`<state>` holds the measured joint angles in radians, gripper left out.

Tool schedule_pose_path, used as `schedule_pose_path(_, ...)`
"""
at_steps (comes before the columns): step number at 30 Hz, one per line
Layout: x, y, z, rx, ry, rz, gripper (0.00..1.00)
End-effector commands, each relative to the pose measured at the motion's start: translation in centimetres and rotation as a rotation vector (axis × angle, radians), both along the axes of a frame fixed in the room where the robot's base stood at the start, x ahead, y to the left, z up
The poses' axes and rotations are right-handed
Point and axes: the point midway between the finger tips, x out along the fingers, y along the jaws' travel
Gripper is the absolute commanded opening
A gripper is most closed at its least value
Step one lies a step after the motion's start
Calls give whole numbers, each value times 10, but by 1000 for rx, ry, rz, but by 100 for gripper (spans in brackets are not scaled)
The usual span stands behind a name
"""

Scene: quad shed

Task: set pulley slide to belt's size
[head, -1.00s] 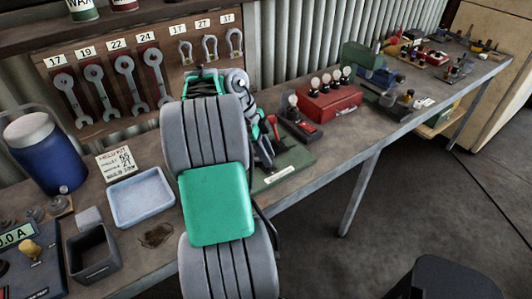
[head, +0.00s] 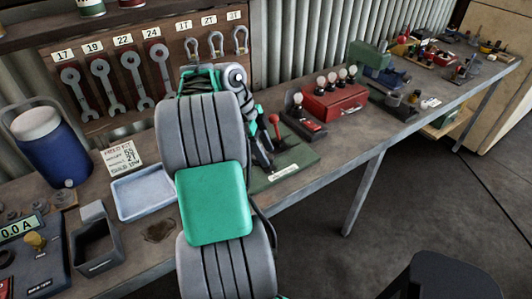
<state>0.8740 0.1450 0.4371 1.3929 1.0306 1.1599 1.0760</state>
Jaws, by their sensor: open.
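A green base plate (head: 299,158) lies on the bench just right of my arm, with a pale label strip (head: 284,172) along its front edge. A red-knobbed lever (head: 275,120) stands up on it. The rest of the fixture is hidden behind my arm and gripper, so I cannot make out a pulley slide, a belt or a size mark. My gripper (head: 263,158) shows dark fingers, open, over the left part of the plate beside the lever. I cannot tell whether it touches anything.
Right of the plate are a red box (head: 334,103) with bulbs and a green machine (head: 369,54). Left are a pale blue tray (head: 143,192), a note card (head: 121,157), a grey bin (head: 96,247) and a blue cooler (head: 50,150). Wrenches (head: 135,80) hang behind.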

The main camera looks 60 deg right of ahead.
Motion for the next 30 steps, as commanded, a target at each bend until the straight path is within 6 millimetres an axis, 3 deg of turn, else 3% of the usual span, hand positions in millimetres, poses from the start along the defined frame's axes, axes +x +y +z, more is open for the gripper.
schedule_pose_path(3, 11, 2, 27, -1, -2, 3, 48)
schedule_pose_path(9, 23, 6, 59, 2, -1, 1, 48)
schedule_pose_path(23, 26, 7, 62, 3, -1, 8, 48)
schedule_pose_path(26, 42, 19, 70, 17, -6, 154, 48)
schedule_pose_path(29, 83, 57, 84, 59, -10, 580, 48)
schedule_pose_path(30, 103, 83, 89, 78, -10, 814, 48)
